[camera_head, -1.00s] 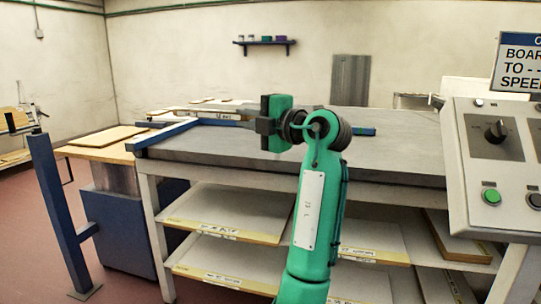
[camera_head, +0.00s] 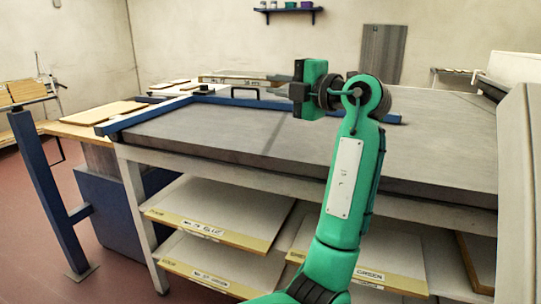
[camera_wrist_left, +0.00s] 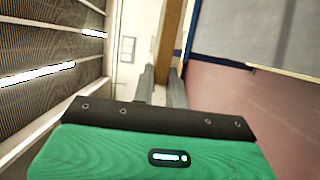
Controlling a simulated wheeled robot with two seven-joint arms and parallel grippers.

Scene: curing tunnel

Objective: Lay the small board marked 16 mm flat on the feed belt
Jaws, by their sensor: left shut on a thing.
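My left gripper (camera_head: 287,87) reaches in over the work surface, its fingers pointing left. It is shut on a thin board (camera_head: 222,79), seen nearly edge-on with a pale label that is hard to read. The wooden board (camera_wrist_left: 170,40) also shows between the fingers (camera_wrist_left: 160,88) in the left wrist view. In the head view the board appears level and above the surface, but its exact height is unclear. A wide grey surface (camera_head: 400,155), which looks like the feed belt, lies below, bordered by a blue rail. My right gripper is not in view.
Blue rails (camera_head: 150,117) edge the grey surface at left and back. Labelled boards (camera_head: 220,215) lie on shelves beneath. A blue post (camera_head: 48,190) stands at left. A pale panel (camera_head: 517,190) closes the right side.

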